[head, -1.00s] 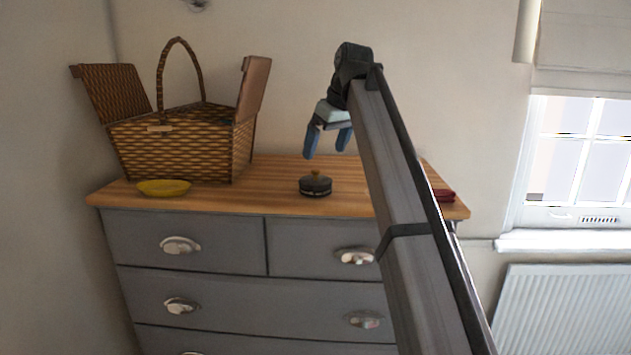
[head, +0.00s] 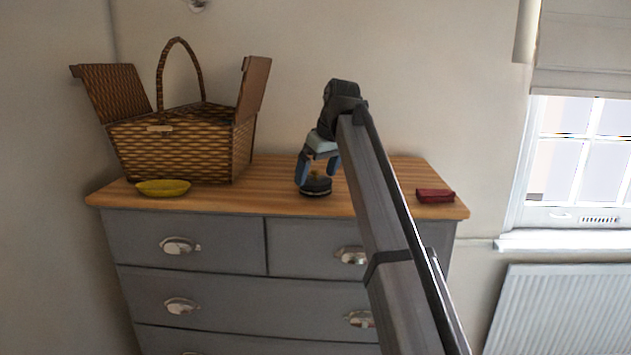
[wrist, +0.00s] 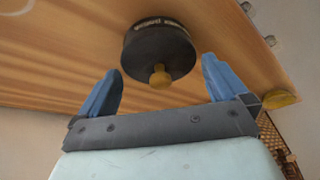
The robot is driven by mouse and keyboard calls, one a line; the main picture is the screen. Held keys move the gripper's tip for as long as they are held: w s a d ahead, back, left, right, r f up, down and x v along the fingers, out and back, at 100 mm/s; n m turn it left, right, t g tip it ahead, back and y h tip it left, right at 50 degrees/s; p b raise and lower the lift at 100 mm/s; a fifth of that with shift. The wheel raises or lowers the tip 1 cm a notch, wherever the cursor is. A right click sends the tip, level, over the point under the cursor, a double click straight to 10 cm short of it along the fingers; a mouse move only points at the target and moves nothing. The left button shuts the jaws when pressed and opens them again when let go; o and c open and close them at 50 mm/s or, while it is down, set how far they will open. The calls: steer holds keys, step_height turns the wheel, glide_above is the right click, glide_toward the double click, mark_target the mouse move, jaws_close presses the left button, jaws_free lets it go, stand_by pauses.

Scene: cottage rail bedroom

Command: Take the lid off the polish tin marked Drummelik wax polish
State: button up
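The polish tin (head: 316,191) is a small round dark tin standing upright on the dresser top. Its dark lid (wrist: 158,52) has a brass-coloured knob (wrist: 160,76) and shows from above in the wrist view. Pale lettering runs round the tin's side in the wrist view (wrist: 160,23), too small to read for sure. My gripper (head: 318,178) is low over the tin in the head view, with its blue fingers apart. In the wrist view my gripper (wrist: 160,85) is open and empty, with the knob between and just beyond the fingertips. The lid sits on the tin.
An open wicker basket (head: 175,145) stands at the back left of the wooden dresser top (head: 265,185). A yellow dish (head: 163,188) lies in front of it. A dark red item (head: 436,196) lies at the right end. The wood around the tin is clear.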

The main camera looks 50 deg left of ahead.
mark_target(316, 170)
steer(key=c, duration=0.8)
steer(key=shift+o, duration=0.2)
steer(key=shift+r, duration=0.15)
steer(key=shift+r, duration=0.65)
steer(key=r, duration=0.7)
steer(key=shift+s+a+r, duration=0.15)
steer(key=shift+a+r, duration=0.05)
steer(key=shift+r, duration=0.1)
steer(key=w+a+f, duration=0.2)
steer(key=w+a, duration=0.1)
steer(key=a, duration=1.1)
steer(key=shift+f, duration=4.8)
